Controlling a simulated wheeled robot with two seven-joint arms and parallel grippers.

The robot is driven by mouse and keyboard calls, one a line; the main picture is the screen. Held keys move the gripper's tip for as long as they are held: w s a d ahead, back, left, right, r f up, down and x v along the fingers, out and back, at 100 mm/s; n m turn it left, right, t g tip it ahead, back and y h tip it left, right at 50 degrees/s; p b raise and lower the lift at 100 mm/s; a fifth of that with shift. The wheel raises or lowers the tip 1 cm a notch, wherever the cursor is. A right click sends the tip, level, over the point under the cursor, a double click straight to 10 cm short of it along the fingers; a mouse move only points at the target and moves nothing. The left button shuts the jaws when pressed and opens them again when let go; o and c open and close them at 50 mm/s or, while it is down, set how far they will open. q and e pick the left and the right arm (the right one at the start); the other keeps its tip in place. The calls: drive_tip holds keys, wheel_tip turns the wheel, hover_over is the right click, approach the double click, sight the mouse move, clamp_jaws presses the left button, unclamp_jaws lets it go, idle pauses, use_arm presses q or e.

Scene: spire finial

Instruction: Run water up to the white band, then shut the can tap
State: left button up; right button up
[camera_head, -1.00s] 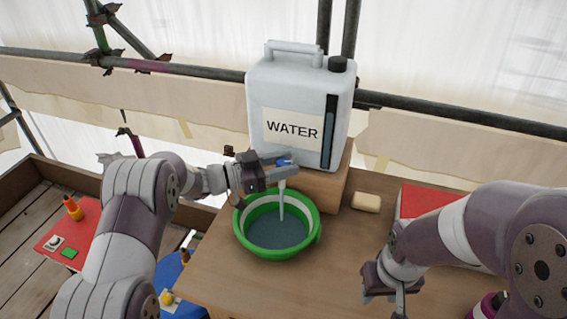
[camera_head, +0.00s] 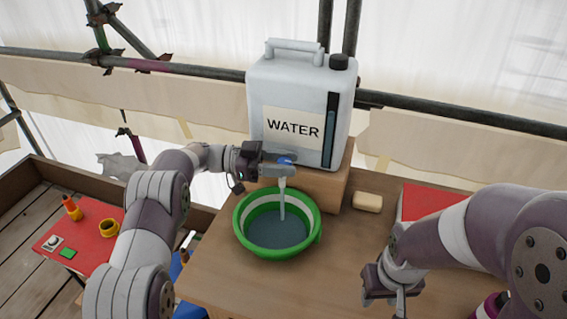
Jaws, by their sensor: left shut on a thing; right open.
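The white water can (camera_head: 285,98), labelled WATER, stands on a wooden block. Its tap (camera_head: 287,160), with a blue part showing, is at its lower front. My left gripper (camera_head: 280,164) is shut on the tap and hides part of it. A stream of water (camera_head: 282,205) falls from the tap into the green bowl (camera_head: 244,237) below. The white band (camera_head: 252,212) runs around the bowl's inside wall. The water (camera_head: 278,232) lies below the visible far part of the band. My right gripper (camera_head: 397,296) is open over the table at lower right; its fingertips are partly unclear.
A red board (camera_head: 90,235) with small items lies at far left. Scaffold tubes (camera_head: 440,115) cross behind the can.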

use_arm(q)
drive_tip(key=o, duration=0.9)
drive_tip(key=shift+o, duration=0.2)
use_arm(e)
drive_tip(key=shift+f+b, duration=0.85)
use_arm(q)
drive_tip(key=w+a, duration=0.1)
drive_tip(key=a, duration=1.1)
drive_tip(key=shift+w+a, duration=0.15)
drive_tip(key=shift+a, duration=0.1)
